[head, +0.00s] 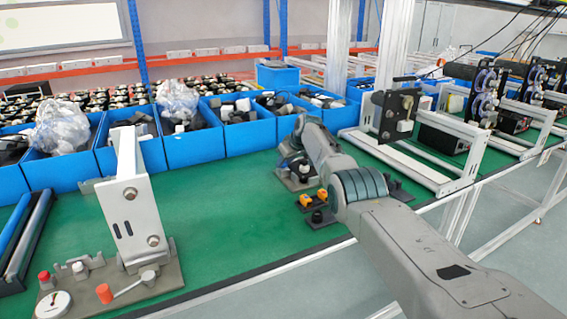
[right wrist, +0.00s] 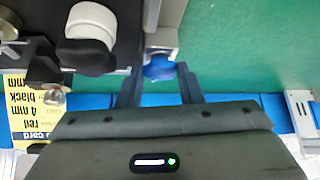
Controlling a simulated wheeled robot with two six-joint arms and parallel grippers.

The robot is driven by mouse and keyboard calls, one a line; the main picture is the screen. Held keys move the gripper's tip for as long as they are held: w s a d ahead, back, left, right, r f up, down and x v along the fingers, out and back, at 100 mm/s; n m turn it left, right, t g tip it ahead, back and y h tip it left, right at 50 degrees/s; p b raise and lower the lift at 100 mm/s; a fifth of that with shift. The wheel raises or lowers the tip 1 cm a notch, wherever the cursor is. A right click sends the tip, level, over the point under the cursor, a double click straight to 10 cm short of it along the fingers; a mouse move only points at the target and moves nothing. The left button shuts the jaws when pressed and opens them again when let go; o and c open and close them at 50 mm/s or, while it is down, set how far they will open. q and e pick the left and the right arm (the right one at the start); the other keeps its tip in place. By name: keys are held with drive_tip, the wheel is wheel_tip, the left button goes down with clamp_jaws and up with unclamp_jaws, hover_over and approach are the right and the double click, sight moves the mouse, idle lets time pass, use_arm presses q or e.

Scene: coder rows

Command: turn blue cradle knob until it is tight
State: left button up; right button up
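The blue cradle knob (right wrist: 159,68) shows in the right wrist view, between the two fingertips of my right gripper (right wrist: 160,73). The fingers lie on either side of it and it fills the gap between them. A pale metal bracket (right wrist: 161,40) stands just beyond the knob. In the head view my right arm reaches over a dark fixture (head: 297,184) on the green bench; the arm hides the blue knob and most of the gripper there. My left gripper is not in view.
A white knob (right wrist: 91,22) on a dark fixture is close left in the right wrist view, above a yellow label card (right wrist: 22,112). Blue bins (head: 194,149) line the back. Green bench (head: 235,215) between is clear.

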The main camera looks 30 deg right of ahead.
drive_tip(key=shift+r+p, duration=0.15)
drive_tip(key=shift+p, duration=0.15)
drive_tip(key=m+h+p, duration=0.1)
drive_tip(key=m+p, duration=0.1)
drive_tip(key=p, duration=0.1)
drive_tip(key=m+h+p, duration=0.1)
drive_tip(key=p, duration=0.3)
drive_tip(key=shift+a+r+m, duration=0.15)
drive_tip(key=shift+a+m, duration=0.2)
drive_tip(key=shift+m, duration=0.05)
drive_tip(key=shift+f+m+h, duration=0.2)
drive_tip(key=shift+m+h, duration=0.2)
drive_tip(key=shift+m, duration=0.1)
drive_tip(key=shift+w+a+f+m+h, duration=0.15)
drive_tip(key=shift+m+h, duration=0.45)
drive_tip(key=shift+m, duration=0.3)
drive_tip(key=m+h+b, duration=0.1)
drive_tip(key=b, duration=0.2)
drive_tip(key=m+g+b, duration=0.1)
drive_tip(key=m+b, duration=0.1)
drive_tip(key=b, duration=0.1)
drive_tip(key=shift+a+f+h+b, duration=0.1)
drive_tip(key=shift+f+h+b, duration=0.1)
drive_tip(key=shift+h+b, duration=0.2)
drive_tip(key=shift+r+m+b, duration=0.15)
drive_tip(key=shift+m+b, duration=0.15)
drive_tip(key=o, duration=0.9)
